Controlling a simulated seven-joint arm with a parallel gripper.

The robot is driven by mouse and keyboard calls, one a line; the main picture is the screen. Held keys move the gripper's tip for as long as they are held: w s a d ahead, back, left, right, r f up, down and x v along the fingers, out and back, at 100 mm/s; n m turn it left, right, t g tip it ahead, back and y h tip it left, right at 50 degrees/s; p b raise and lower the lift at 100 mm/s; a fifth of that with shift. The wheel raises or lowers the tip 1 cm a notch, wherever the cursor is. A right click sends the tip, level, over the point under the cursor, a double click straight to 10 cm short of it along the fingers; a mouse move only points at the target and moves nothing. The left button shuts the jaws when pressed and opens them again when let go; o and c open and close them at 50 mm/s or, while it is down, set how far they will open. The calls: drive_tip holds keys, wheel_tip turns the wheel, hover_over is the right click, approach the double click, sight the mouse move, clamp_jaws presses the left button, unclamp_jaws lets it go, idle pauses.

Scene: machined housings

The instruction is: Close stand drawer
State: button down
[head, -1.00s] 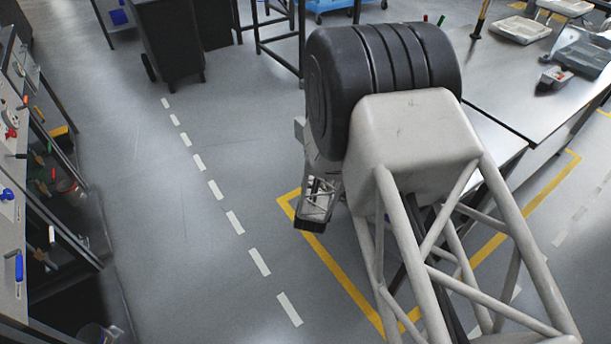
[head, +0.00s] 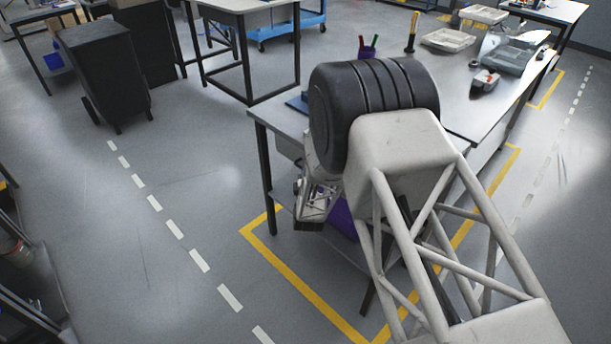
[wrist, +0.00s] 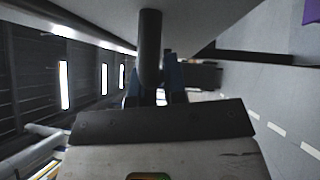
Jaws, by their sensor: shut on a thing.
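The workbench (head: 475,95), a metal-topped stand, is in the head view, partly behind my arm. A grey drawer-like box (head: 289,147) hangs under its near left end. How far it is open is hidden by my arm. In the wrist view my gripper (wrist: 157,86) has blue fingers on both sides of a dark round bar (wrist: 149,45), which looks like a handle. The fingers are shut on it. The bar stands against a pale grey panel (wrist: 100,15). In the head view my fingertips are hidden.
A purple bin (head: 342,218) is under the bench. Trays (head: 450,39) and a red-and-grey item (head: 485,81) lie on top. A black wheeled cabinet (head: 108,70) and another table (head: 244,8) stand behind. The floor left of the yellow line (head: 300,285) is mostly clear.

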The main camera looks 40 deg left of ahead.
drive_tip(key=shift+w, duration=0.15)
drive_tip(key=c, duration=1.2)
unclamp_jaws()
drive_tip(key=shift+o, duration=0.2)
drive_tip(key=shift+d, duration=0.1)
drive_tip(key=v, duration=0.7)
drive_tip(key=shift+s+d, duration=0.2)
drive_tip(key=shift+s, duration=0.15)
